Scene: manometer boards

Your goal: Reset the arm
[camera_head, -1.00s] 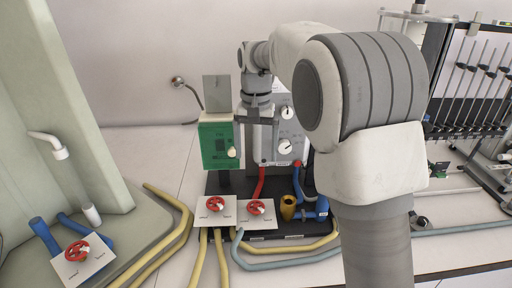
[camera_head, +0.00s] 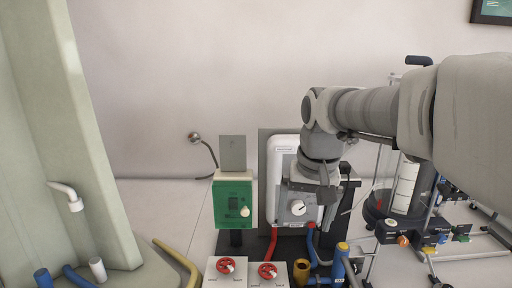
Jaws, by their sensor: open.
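My arm reaches in from the right edge and bends down at its wrist. My gripper (camera_head: 310,208) points downward in front of the white panel (camera_head: 285,168) with its dial (camera_head: 297,207), covering part of that panel. The jaws are open and I see nothing between them. The green box (camera_head: 233,200) with a pale knob stands to the left of the gripper, apart from it.
Two red valve wheels on white plates, the left one (camera_head: 226,266) and the right one (camera_head: 267,271), sit below. A brass cup (camera_head: 301,270) and blue fittings are beside them. A pale green column (camera_head: 85,150) stands at left. Black-and-white apparatus (camera_head: 405,190) stands at right.

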